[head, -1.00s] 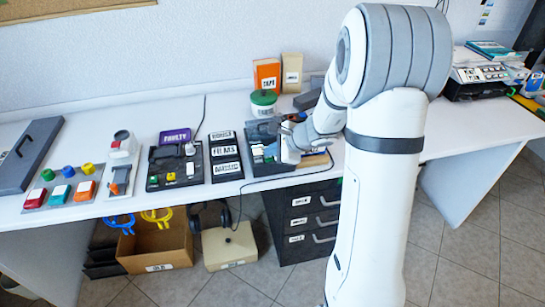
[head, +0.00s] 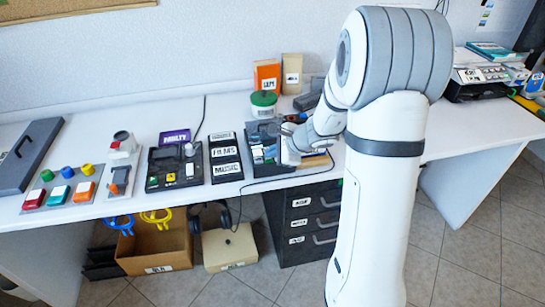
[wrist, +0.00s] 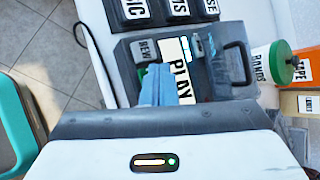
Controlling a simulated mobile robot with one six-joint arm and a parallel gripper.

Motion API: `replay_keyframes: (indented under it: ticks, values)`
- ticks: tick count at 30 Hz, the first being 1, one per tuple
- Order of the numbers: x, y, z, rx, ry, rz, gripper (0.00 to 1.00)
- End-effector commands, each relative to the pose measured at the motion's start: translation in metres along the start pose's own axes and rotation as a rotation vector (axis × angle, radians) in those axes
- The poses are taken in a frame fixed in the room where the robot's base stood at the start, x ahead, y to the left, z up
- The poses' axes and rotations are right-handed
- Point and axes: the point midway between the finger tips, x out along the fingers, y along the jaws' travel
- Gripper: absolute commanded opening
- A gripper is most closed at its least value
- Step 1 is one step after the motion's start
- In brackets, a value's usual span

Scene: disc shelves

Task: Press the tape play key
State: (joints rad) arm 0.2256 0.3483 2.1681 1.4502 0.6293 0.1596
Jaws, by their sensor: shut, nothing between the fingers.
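The tape player (head: 258,158) is a dark box on the desk, left of my wrist in the head view. In the wrist view its cream PLAY key (wrist: 178,62) shows beside a grey REW key (wrist: 145,50), with another grey key (wrist: 197,46) on the other side. My gripper (wrist: 158,68) is shut and empty. Its blue fingertips are over the key row, at the REW side of the PLAY key, and cover part of it. I cannot tell whether they touch the key. In the head view the fingertips are hard to make out.
A dark handle (wrist: 238,62) stands at the player's side. A green-lidded jar (head: 263,99) and an orange TAPE box (head: 267,75) stand behind it. Labelled black blocks (head: 225,155) stand to its left. A cable runs along the desk's front edge.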

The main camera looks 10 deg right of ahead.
Motion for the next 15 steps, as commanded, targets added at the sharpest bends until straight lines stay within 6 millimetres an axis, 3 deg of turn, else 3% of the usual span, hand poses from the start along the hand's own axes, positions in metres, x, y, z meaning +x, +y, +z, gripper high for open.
replay_keyframes:
  ticks: [15]
  values:
    - [-0.0102, -0.0074, 0.007, 0.0, 0.0, -0.001, 0.0]
